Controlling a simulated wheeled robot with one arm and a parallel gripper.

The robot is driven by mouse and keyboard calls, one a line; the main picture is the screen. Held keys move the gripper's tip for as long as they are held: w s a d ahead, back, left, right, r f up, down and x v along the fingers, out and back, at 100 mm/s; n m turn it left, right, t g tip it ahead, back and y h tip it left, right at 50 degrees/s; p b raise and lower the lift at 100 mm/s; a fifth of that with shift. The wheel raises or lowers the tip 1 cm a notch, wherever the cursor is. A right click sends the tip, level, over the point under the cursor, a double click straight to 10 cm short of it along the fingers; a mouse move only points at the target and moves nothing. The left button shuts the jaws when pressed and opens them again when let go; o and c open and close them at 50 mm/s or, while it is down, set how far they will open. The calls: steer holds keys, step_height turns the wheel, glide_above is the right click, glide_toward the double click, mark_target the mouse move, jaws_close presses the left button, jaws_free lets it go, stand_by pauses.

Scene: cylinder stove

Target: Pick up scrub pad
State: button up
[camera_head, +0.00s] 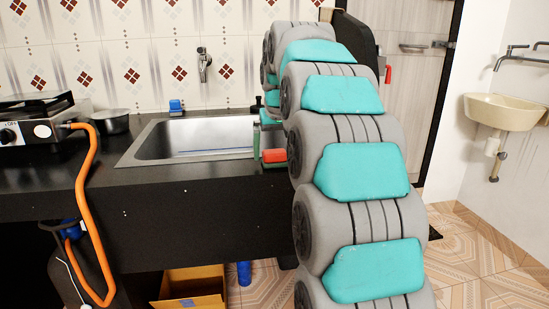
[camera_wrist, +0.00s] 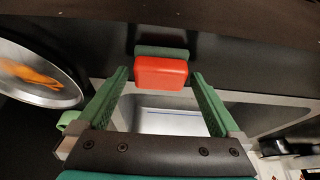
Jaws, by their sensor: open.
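The scrub pad (camera_wrist: 161,72) appears as a red block with a dark green layer on its far side. It lies at the top middle of the wrist view, on the dark counter near the sink's edge. Its red side also shows in the head view (camera_head: 274,156), at the sink's right end beside my arm. My gripper (camera_wrist: 160,78) is open, its two green fingers apart with the pad between or just beyond their tips. I cannot tell the height of the tips above the counter. In the head view my arm hides most of the gripper.
The steel sink (camera_head: 190,140) lies left of my arm, with a tap (camera_head: 204,63) above and a blue item (camera_head: 176,107) on its back rim. A stove (camera_head: 35,118) and a dark pot (camera_head: 110,122) stand further left. A round pan (camera_wrist: 62,92) holds something orange.

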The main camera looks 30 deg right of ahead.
steer(key=shift+w+f, duration=0.2)
steer(key=shift+f, duration=0.25)
steer(key=shift+c, duration=0.2)
steer(key=c, duration=1.1)
steer(key=shift+r, duration=0.15)
steer(key=shift+r, duration=1.5)
steer(key=shift+s+r, duration=0.15)
steer(key=shift+r, duration=0.05)
steer(key=s, duration=0.5)
steer(key=s+r+b, duration=0.1)
steer(key=s, duration=0.4)
steer(key=s+b, duration=0.1)
steer(key=s, duration=0.4)
steer(key=shift+s+r, duration=0.2)
steer(key=shift+s, duration=0.15)
